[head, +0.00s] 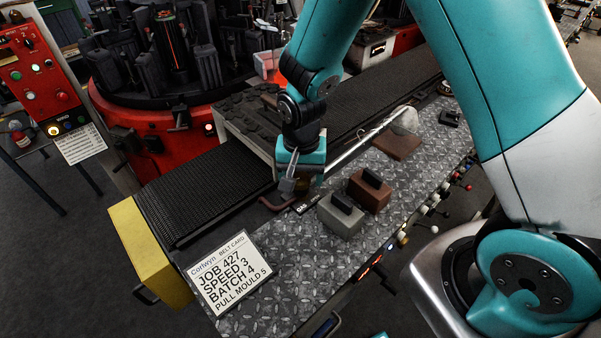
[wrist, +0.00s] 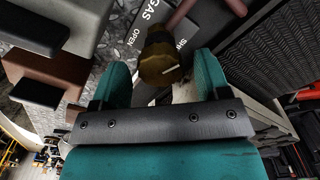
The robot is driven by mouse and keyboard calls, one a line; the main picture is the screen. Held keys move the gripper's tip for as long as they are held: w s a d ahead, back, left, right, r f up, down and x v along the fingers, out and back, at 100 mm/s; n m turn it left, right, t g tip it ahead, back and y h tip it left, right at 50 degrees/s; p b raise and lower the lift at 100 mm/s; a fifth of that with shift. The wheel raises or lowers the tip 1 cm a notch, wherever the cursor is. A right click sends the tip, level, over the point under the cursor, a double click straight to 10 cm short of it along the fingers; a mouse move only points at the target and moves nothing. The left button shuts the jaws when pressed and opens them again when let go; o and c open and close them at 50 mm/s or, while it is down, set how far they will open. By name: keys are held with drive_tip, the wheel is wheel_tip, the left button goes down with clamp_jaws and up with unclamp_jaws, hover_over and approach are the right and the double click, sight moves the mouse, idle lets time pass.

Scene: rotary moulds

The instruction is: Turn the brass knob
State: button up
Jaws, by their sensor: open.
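The brass knob (wrist: 160,64) is dull brown-gold and faceted, in the upper middle of the wrist view. It sits beside a dark label plate (wrist: 140,28) reading GAS, OPEN and a partly hidden SH-. My gripper (wrist: 162,72) is open, with one teal finger on each side of the knob. Gaps show between the knob and both fingers, so I see no grip on it. In the head view my gripper (head: 301,172) points down over the GAS plate (head: 306,205), and the knob is mostly hidden there.
A reddish pipe (head: 272,204) runs at the knob. Grey (head: 342,215) and brown (head: 370,192) handled blocks stand close by on the tread-plate bench (head: 290,262). A belt card (head: 231,272) lies at its front end. A black conveyor (head: 205,195) runs alongside.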

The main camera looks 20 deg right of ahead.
drive_tip(key=c, duration=0.9)
drive_tip(key=shift+n, duration=0.5)
drive_tip(key=n, duration=0.2)
drive_tip(key=shift+n, duration=2.6)
drive_tip(key=o, duration=0.9)
